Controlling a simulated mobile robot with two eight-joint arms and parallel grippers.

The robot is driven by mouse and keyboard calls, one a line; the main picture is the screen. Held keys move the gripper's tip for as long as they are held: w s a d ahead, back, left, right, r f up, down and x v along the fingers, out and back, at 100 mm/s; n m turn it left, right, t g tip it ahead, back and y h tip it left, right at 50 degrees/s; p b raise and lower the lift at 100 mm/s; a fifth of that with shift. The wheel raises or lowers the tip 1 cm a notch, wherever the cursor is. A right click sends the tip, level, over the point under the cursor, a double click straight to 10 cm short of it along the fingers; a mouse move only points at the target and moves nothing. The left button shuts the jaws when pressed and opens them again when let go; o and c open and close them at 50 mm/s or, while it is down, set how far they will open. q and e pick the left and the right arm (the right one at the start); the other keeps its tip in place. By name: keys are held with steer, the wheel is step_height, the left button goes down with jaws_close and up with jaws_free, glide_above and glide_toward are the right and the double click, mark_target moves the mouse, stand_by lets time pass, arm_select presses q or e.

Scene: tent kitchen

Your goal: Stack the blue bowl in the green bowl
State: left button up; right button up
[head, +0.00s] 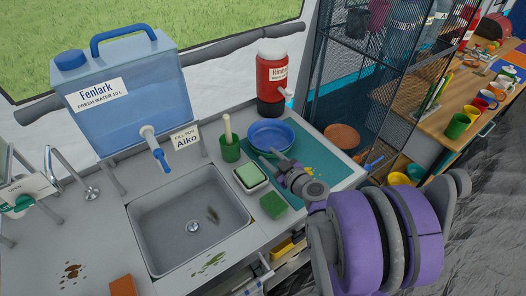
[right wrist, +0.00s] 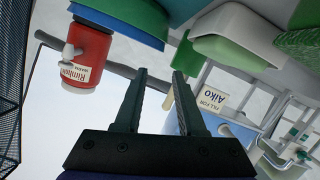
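My left gripper is out of view.
A red dispenser (head: 271,75) stands behind. The sink (head: 190,220) is left; the teal mat (head: 325,172) has room at its right.

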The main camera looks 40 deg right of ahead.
steer(key=shift+s+a, duration=0.15)
steer(key=shift+s, duration=0.2)
steer(key=a+y, duration=0.1)
steer(key=a, duration=0.2)
steer(key=a+g+y, duration=0.1)
steer(key=a, duration=0.2)
steer(key=a+g+y, duration=0.1)
steer(key=a, duration=0.2)
steer(key=shift+w+a+f+n, duration=0.1)
steer(key=shift+w+f+n, duration=0.1)
steer(key=shift+f+n, duration=0.15)
steer(key=s+a+f+g, duration=0.1)
steer(key=s+a+g, duration=0.1)
steer(key=s+a, duration=0.1)
steer(key=s+a+f+g, duration=0.1)
steer(key=s+a+g, duration=0.1)
steer(key=s+a, duration=0.2)
steer(key=s+a+f+m+g+y, duration=0.1)
steer(key=s+a+g, duration=0.1)
steer(key=a, duration=0.4)
steer(key=shift+s+a, duration=0.35)
steer(key=shift+s, duration=0.3)
steer(key=shift+m+g+h, duration=0.65)
steer(key=shift+g+h, duration=0.05)
steer(key=shift+g, duration=0.1)
steer(key=s, duration=0.4)
steer(key=shift+s, duration=0.4)
steer(key=shift+s+d, duration=0.15)
steer(key=shift+s, duration=0.05)
